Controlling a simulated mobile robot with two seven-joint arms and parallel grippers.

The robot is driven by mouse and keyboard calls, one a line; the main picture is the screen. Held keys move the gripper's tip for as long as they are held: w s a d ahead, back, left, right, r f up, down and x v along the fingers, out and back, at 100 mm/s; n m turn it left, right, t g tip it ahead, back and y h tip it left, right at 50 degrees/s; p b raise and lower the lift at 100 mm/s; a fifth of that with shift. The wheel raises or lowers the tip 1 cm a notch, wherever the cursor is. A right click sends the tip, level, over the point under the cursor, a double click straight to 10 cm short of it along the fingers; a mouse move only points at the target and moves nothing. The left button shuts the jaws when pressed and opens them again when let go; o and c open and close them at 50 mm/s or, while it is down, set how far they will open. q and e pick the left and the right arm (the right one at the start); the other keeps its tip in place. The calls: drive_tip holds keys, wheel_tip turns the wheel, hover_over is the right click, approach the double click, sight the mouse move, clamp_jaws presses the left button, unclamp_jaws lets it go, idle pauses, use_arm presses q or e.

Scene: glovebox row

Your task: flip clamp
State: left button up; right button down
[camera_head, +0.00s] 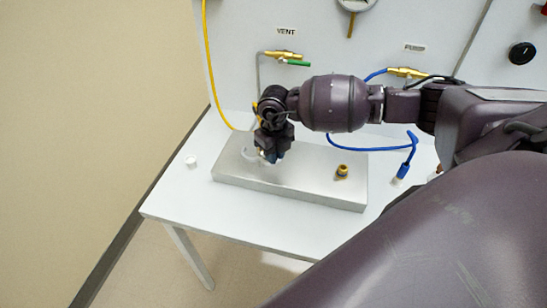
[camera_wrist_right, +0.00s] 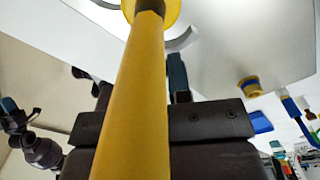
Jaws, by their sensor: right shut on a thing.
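My right gripper (camera_head: 271,157) points down over the left part of a silver metal block (camera_head: 310,188). It is shut on the end of a yellow hose (camera_head: 207,60), as best I can tell; the grip point is mostly hidden. In the right wrist view the hose (camera_wrist_right: 140,95) runs up close to the lens, to a dark band and a yellow flange. A pale curved clamp (camera_head: 249,153) lies beside the fingertips on the block; its arc also shows beside the flange (camera_wrist_right: 185,40). What seems to be my left gripper (camera_wrist_right: 20,115) is small at the wrist view's left edge.
A brass fitting (camera_head: 342,171) stands on the block's right part. A small white cap (camera_head: 191,162) lies on the white table (camera_head: 200,200). A blue hose (camera_head: 365,149) lies at right. VENT (camera_head: 284,56) and PUMP (camera_head: 407,72) valves are on the wall behind.

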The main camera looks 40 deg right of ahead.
drive_tip(key=shift+w+d+f+n+b, duration=0.15)
drive_tip(key=shift+w+d+n+b, duration=0.15)
drive_tip(key=shift+n+b, duration=0.55)
drive_tip(key=n+b, duration=0.1)
drive_tip(key=d+n+b, duration=0.1)
drive_tip(key=shift+w+n, duration=0.3)
drive_tip(key=shift+n, duration=0.05)
drive_tip(key=shift+w+d+n+b, duration=0.25)
drive_tip(key=shift+w+n+b, duration=0.05)
drive_tip(key=shift+n+b, duration=0.6)
drive_tip(key=shift+w+d+n+b, duration=0.15)
drive_tip(key=shift+w+n+b, duration=0.15)
drive_tip(key=shift+n, duration=0.3)
drive_tip(key=shift+w+d+n+b, duration=0.15)
drive_tip(key=shift+n+b, duration=0.25)
drive_tip(key=shift+n, duration=0.2)
drive_tip(key=shift+w+r+n+b, duration=0.1)
drive_tip(key=shift+w+n+b, duration=0.2)
drive_tip(key=shift+n, duration=0.25)
drive_tip(key=shift+w+r+n+b, duration=0.1)
drive_tip(key=shift+w+n+b, duration=0.05)
drive_tip(key=shift+n+b, duration=0.35)
drive_tip(key=c, duration=1.1)
unclamp_jaws()
drive_tip(key=shift+o, duration=0.2)
